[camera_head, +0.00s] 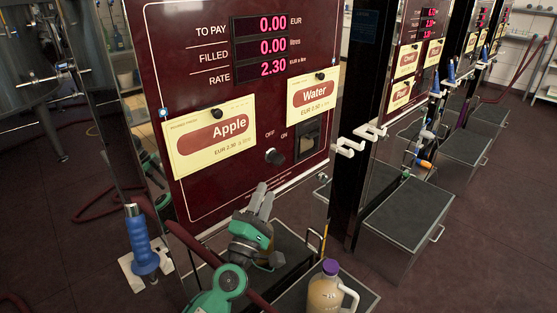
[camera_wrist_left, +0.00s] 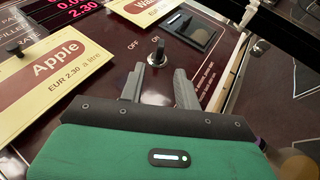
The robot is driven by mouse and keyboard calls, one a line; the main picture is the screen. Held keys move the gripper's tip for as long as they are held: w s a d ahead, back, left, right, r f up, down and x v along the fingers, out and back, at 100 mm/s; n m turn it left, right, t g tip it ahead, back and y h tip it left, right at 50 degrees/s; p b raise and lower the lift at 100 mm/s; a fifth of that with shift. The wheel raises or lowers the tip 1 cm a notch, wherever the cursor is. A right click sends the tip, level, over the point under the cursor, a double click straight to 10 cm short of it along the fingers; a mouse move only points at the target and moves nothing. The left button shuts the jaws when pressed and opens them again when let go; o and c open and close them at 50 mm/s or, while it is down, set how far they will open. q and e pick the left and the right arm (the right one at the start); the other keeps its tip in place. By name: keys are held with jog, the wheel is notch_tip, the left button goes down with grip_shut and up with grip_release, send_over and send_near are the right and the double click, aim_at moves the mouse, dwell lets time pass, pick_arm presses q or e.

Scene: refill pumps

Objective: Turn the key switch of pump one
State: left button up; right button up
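The key switch (camera_head: 274,156) is a small dark knob on the dark red panel of the nearest pump, below the OFF and ON marks. In the left wrist view the key switch (camera_wrist_left: 157,52) stands just beyond my fingertips, roughly ahead of the gap between them. My left gripper (camera_head: 262,198) is below the switch in the head view. It is open and empty, with its two grey fingers apart in the left wrist view (camera_wrist_left: 158,80). It looks apart from the switch. My right gripper is not in view.
An Apple card (camera_head: 210,137) and a Water card (camera_head: 313,97) hang on the panel. A black square recess (camera_head: 308,140) sits right of the switch.

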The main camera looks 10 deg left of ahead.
aim_at(276, 165)
pick_arm(q)
jog(key=p+x, duration=0.1)
jog(key=x, duration=0.8)
jog(key=shift+w, duration=0.15)
jog(key=shift+x, duration=0.8)
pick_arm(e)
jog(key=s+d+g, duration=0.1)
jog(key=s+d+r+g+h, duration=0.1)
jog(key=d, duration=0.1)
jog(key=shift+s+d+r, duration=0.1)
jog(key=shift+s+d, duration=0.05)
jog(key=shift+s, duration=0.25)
pick_arm(q)
grip_shut()
